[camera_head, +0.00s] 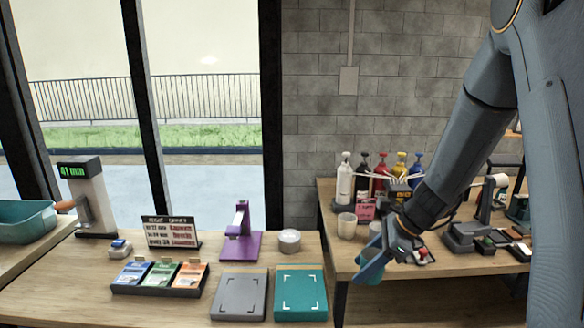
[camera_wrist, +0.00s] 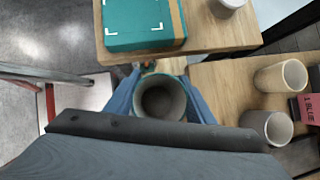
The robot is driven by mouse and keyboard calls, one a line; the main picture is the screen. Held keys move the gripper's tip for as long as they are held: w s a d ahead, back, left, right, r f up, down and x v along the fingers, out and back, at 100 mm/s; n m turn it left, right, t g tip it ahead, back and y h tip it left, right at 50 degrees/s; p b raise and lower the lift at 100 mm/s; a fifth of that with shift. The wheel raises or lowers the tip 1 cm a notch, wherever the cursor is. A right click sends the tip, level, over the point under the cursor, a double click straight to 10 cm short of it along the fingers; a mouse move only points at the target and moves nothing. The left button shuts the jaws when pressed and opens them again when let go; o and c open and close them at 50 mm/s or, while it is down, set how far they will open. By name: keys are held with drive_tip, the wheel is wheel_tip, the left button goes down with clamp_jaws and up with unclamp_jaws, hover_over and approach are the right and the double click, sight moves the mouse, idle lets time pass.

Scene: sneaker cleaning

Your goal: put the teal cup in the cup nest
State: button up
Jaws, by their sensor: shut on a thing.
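The teal cup (camera_wrist: 162,100) is between my gripper's blue fingers in the wrist view, its round mouth facing the camera. In the head view the cup (camera_head: 373,271) is partly hidden by my gripper (camera_head: 371,262), at the left front corner of the right table. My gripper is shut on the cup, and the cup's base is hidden. Two pale cups stand on the right table, one (camera_head: 346,223) left of the other (camera_head: 375,228); the wrist view shows them too, at its right (camera_wrist: 280,77) (camera_wrist: 268,125). I cannot tell which thing is the cup nest.
The right table (camera_head: 345,258) also carries several bottles (camera_head: 380,170) at the back and a pink sign (camera_head: 365,210). A gap separates it from the left table (camera_head: 75,290), which holds a teal box (camera_head: 300,293), a grey box (camera_head: 239,297) and a purple stand (camera_head: 241,240).

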drive_tip(key=s+f+n+g+h, duration=0.2)
drive_tip(key=f+n+g+h, duration=0.1)
drive_tip(key=f+n, duration=0.4)
drive_tip(key=s+d+f+n+g+h, duration=0.1)
drive_tip(key=s+f+n+g+h, duration=0.2)
drive_tip(key=n, duration=1.1)
wheel_tip(320, 180, down, 5)
drive_tip(key=shift+f+g, duration=0.2)
drive_tip(key=shift+g, duration=1)
